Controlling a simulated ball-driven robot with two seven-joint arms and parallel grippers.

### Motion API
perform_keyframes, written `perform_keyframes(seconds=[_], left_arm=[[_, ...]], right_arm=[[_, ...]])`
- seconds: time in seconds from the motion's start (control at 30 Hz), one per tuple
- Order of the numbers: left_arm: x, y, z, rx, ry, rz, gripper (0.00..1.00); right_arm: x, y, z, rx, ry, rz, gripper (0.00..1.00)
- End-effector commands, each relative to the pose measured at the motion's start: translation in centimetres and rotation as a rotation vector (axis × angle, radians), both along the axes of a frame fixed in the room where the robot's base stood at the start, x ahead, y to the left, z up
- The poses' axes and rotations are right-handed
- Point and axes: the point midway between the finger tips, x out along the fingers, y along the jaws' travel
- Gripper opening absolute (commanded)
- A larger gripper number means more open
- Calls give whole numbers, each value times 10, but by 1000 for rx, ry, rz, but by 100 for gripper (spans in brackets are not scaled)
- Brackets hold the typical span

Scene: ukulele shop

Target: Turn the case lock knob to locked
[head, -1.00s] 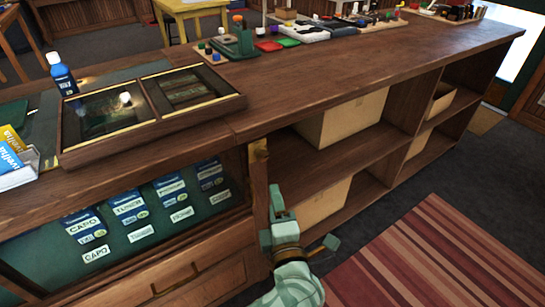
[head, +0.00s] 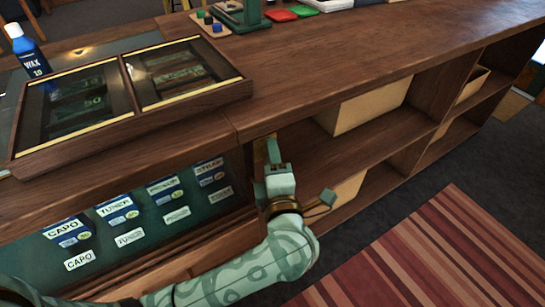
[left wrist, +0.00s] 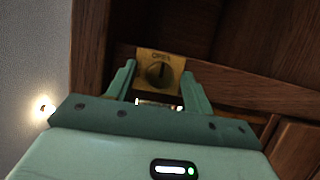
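The case lock knob (left wrist: 160,74) is a small dark round knob on a brass plate (left wrist: 145,58) in the left wrist view. The plate reads OPEN above the knob, and the knob's bar looks about upright, pointing at that word. In the head view the brass plate (head: 273,149) sits on the counter's front post, and my left gripper hides the knob. My left gripper (head: 272,165) is just in front of the plate. Its two fingers are apart, one on each side of the knob in the wrist view, not visibly touching it. My right gripper is out of view.
The display case (head: 150,215) with capo and tuner cards is left of the post. Open shelves with boxes (head: 365,107) are to the right. A wooden framed tray (head: 120,140) and a blue wax bottle (head: 28,50) stand on the counter. A striped rug (head: 440,250) lies on the floor.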

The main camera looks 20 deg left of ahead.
Motion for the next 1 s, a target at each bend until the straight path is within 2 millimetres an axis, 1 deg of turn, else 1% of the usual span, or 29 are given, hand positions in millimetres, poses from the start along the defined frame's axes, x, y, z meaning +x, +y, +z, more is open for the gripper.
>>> perform_keyframes(seconds=[0.03, 0.07, 0.1, 0.17, 0.2, 0.43, 0.63, 0.83, 1.0], left_arm=[[0, 0, 0, 0, 0, 0, 49], [0, 0, 0, 0, 0, 0, 41], [0, 0, 0, 0, 0, 0, 29], [0, 0, 0, 0, 0, 0, 13], [0, 0, 0, 0, 0, 0, 8], [0, 0, -1, -5, -7, 1, 8], [0, 0, -3, -46, -53, 1, 8], [0, 0, -6, -128, -159, 1, 8], [1, -1, -8, -224, -280, 1, 8]], right_arm=[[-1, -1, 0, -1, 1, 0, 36], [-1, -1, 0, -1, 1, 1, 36], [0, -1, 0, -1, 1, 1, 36], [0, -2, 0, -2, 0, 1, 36], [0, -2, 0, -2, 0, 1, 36], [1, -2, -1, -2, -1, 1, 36], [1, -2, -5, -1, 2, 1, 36], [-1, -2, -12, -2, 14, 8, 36], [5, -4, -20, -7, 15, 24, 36]])
